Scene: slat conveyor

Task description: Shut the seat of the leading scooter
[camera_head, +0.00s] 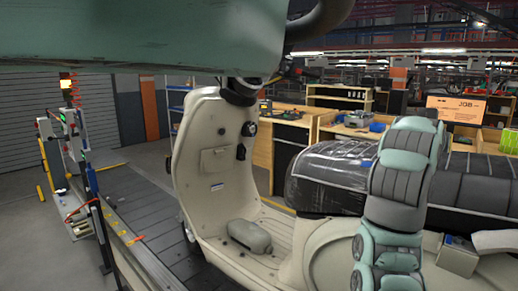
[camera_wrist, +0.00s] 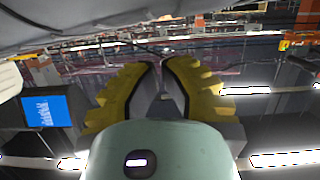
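The cream scooter (camera_head: 215,170) stands on the slat conveyor, with its front shield and footboard in clear view. Its dark seat (camera_head: 325,180), wrapped in shiny clear plastic, is behind the footboard. My mint-green and black arm hides part of the seat, and I cannot tell how far the seat stands open. My gripper (camera_wrist: 160,68) shows in the wrist view with yellow ridged fingers. Their tips are close together and nothing shows between them. I cannot make out the gripper in the head view. A pale grey surface fills the top of the wrist view; I cannot tell what it is.
Dark conveyor slats (camera_head: 150,215) run along the left, beside a rail with posts and coloured fittings. Wooden workbenches (camera_head: 292,130) and an orange sign (camera_head: 457,109) stand behind the scooter. A blue screen (camera_wrist: 46,111) shows in the wrist view.

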